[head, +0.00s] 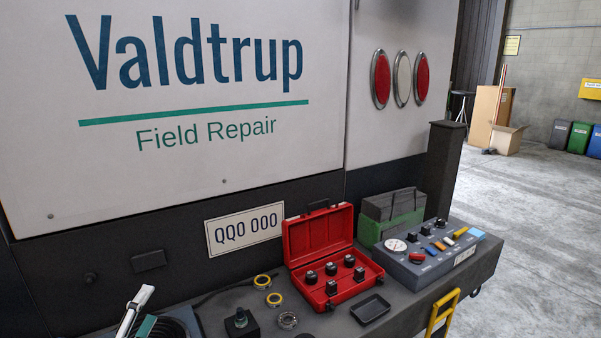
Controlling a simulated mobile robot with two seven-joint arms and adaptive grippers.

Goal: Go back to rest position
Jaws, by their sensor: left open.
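My right gripper is not in view.
A red open case (319,237) holds several dark parts. A black tray (370,309), a grey control box (428,262), a green crate (403,227), yellow rings (262,281) and a dark part on a block (241,321) stand on the bench.

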